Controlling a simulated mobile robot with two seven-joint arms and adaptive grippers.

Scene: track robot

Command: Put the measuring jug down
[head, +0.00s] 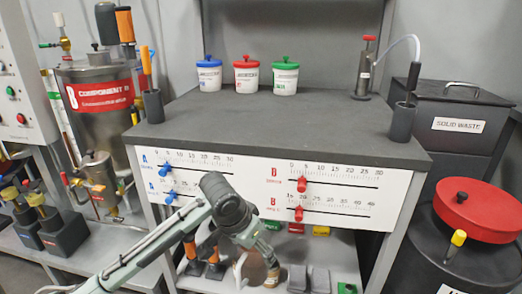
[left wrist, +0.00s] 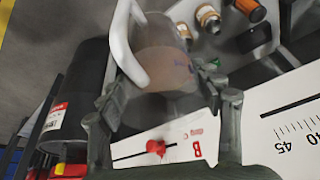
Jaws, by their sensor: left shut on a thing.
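The measuring jug (left wrist: 170,62) is a clear, see-through vessel with a white handle (left wrist: 118,38), in the left wrist view. My left gripper (left wrist: 165,82) is shut on it, with one finger on each side of its body. In the head view my left wrist (head: 228,205) is low in front of the table's slider panel, and it hides much of what lies behind it. I cannot tell whether the jug's base touches anything. My right gripper is not in view.
The grey tabletop (head: 270,120) has a clear middle, with three lidded tubs (head: 246,75) at its back and a pump bottle (head: 364,80) to their right. The white slider panel (left wrist: 200,138) is close to my left gripper. A lower shelf (head: 188,283) carries several small items.

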